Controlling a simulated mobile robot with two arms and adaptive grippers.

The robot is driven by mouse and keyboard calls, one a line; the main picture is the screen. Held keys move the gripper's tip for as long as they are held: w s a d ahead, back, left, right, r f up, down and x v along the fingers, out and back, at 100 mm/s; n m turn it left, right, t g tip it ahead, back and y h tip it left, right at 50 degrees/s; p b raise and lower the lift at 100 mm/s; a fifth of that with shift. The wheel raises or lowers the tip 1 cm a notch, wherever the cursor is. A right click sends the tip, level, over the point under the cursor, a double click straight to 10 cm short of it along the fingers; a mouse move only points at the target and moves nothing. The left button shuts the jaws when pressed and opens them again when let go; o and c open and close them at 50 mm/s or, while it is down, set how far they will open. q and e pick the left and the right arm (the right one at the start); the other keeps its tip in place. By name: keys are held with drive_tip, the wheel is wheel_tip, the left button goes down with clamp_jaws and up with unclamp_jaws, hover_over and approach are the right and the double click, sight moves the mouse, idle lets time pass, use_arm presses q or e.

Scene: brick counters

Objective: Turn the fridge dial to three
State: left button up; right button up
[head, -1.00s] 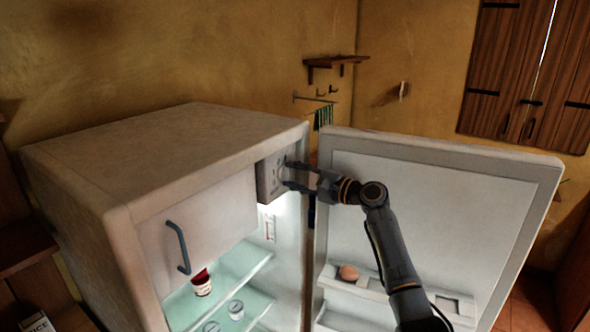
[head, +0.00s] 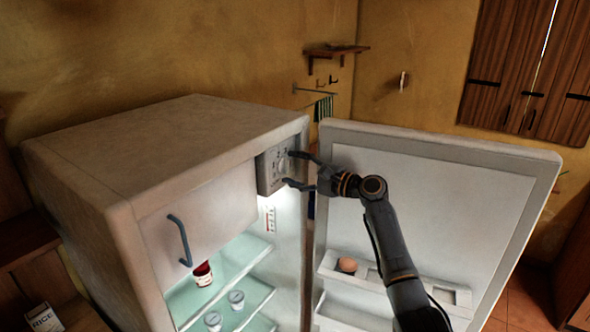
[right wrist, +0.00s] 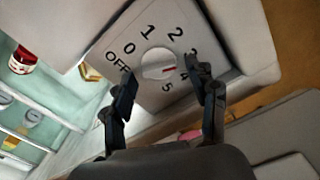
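The fridge dial (right wrist: 157,64) is a round white knob on a grey panel (right wrist: 128,32) inside the open fridge (head: 170,140). The panel carries OFF and 0 to 5. The dial's red mark points right and slightly down, towards the 4. The 3 is partly hidden by a finger. My right gripper (right wrist: 162,77) is open, with one finger on each side of the dial and apart from it. In the head view, my right gripper (head: 290,168) faces the panel from the right. My left gripper is not in view.
The fridge door (head: 430,190) stands open behind my right arm, with an egg (head: 347,264) on its shelf. A freezer flap with a handle (head: 180,240) is left of the panel. A red-topped jar (head: 202,274) and white cups (head: 236,297) stand on glass shelves.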

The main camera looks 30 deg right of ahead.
drive_tip(key=v, duration=1.2)
drive_tip(key=shift+f, duration=0.15)
idle(0.3)
